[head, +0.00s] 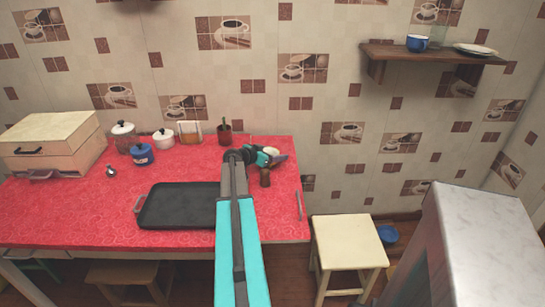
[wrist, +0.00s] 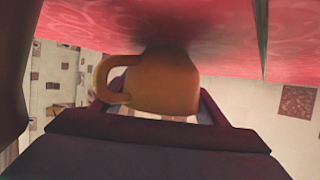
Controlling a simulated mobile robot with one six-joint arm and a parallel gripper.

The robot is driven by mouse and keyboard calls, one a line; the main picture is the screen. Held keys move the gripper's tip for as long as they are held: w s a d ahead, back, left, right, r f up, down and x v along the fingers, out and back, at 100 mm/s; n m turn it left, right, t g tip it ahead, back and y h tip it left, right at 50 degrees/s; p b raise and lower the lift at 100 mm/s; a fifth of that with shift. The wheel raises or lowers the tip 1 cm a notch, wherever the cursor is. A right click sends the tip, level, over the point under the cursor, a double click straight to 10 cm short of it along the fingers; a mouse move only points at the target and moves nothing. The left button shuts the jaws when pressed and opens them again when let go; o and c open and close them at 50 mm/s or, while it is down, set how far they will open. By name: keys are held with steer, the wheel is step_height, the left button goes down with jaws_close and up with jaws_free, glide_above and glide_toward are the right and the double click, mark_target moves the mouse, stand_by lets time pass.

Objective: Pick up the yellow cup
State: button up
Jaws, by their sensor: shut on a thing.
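The yellow cup (wrist: 165,84) fills the middle of the wrist view, with its handle (wrist: 106,80) pointing left. My gripper (wrist: 158,108) is shut on it, with a dark finger on either side of the cup's body. The cup is close to the red oilcloth; I cannot tell whether it touches it. In the head view my gripper (head: 268,157) is at the right end of the red counter (head: 180,175), and I cannot clearly make out the cup there.
A black tray (head: 178,206) lies to the left. A stool (head: 348,243) stands right of the counter.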

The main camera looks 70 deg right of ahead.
step_height(320, 180, up, 10)
steer(key=b, duration=0.1)
stand_by(0.6)
stand_by(0.5)
